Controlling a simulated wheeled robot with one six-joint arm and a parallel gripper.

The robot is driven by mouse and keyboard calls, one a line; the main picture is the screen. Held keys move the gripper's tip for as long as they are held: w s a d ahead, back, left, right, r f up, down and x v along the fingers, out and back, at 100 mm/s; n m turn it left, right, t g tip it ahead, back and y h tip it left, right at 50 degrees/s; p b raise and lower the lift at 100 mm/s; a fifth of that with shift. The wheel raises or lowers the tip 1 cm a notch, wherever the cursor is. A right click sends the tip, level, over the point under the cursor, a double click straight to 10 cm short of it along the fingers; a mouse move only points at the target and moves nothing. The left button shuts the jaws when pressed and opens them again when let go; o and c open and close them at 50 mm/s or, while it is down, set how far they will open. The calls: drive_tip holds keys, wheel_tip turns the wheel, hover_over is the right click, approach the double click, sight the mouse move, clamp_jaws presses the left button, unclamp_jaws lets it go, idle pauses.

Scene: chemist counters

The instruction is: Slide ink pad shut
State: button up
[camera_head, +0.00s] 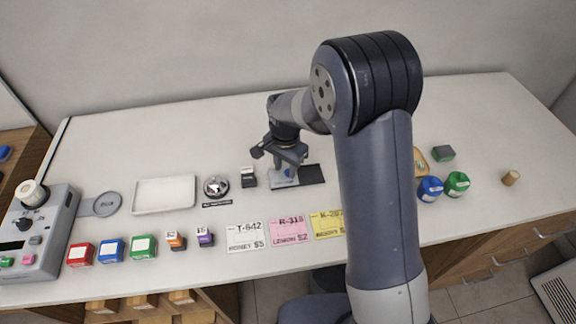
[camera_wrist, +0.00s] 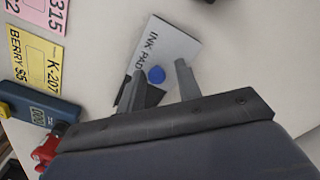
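The ink pad shows in the head view as a light grey lid (camera_head: 283,181) beside an exposed black pad (camera_head: 312,174) on its right. In the wrist view the grey lid (camera_wrist: 170,45) reads "INK PAD" and has a round blue knob (camera_wrist: 156,75) on it. The black part (camera_wrist: 152,97) is partly hidden behind a finger. My gripper (camera_head: 288,167) is over the lid, pointing down. In the wrist view my gripper (camera_wrist: 158,67) is open, with its fingers apart on either side of the knob. I cannot tell whether they touch anything.
A small dark stamp block (camera_head: 248,177) and a round bell (camera_head: 215,187) stand left of the pad. Price cards lie in front, including a pink one (camera_head: 289,232). Blue (camera_head: 430,189) and green (camera_head: 456,184) jars stand to the right. The counter behind the pad is clear.

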sight(286, 171)
drive_tip(key=shift+o, duration=0.7)
drive_tip(key=shift+d, duration=0.1)
drive_tip(key=shift+r, duration=0.3)
wheel_tip(286, 171, up, 10)
drive_tip(key=b, duration=0.1)
